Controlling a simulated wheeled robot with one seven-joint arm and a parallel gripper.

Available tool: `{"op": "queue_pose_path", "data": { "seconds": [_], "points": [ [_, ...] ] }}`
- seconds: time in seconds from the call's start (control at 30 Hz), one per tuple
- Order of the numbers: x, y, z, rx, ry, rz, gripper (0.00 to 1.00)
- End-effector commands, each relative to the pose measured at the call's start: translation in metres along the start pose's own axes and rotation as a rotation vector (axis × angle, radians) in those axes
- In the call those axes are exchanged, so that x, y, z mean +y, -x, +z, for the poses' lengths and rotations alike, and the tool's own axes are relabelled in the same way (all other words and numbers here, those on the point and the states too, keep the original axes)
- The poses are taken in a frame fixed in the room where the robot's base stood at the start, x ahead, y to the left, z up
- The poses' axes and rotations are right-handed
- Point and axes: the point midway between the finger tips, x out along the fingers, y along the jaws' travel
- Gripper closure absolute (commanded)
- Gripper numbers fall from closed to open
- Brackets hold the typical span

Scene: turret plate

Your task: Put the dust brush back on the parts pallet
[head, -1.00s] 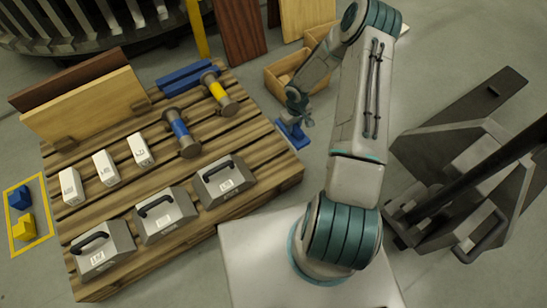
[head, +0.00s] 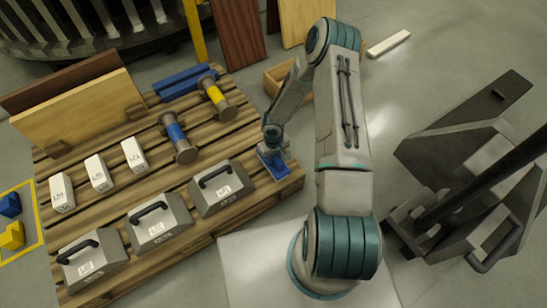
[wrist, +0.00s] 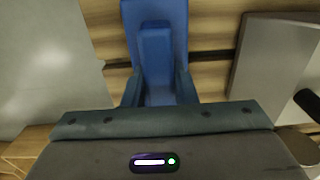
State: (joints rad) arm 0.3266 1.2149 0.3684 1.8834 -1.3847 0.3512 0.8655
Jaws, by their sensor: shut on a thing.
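The blue dust brush (head: 273,162) is at the right part of the wooden parts pallet (head: 225,148), in the head view. My gripper (head: 271,142) is above the brush and shut on its upper part. In the wrist view the brush (wrist: 155,45) points away from my gripper, with pallet slats behind it. I cannot tell whether the brush touches the slats or hangs just above them.
A grey case (head: 222,187) with a black handle is left of the brush, with more cases beyond.

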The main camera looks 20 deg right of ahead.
Motion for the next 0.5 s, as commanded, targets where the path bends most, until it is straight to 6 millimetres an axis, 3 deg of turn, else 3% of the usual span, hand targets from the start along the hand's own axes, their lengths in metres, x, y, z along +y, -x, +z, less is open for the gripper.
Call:
{"op": "queue_pose_path", "data": {
  "seconds": [0.27,0.3,0.33,0.37,0.5],
  "points": [
    [0.0003,-0.0028,-0.0004,0.001,0.000,0.001,1.00],
    [0.0004,-0.0015,-0.0002,0.001,-0.001,0.000,0.66],
    [0.0004,-0.0013,-0.0001,0.000,-0.001,0.000,0.58],
    [0.0003,-0.0012,-0.0001,0.000,-0.001,0.000,0.53],
    [0.0003,-0.0013,-0.0001,0.000,-0.001,0.000,0.53]
  ]
}}
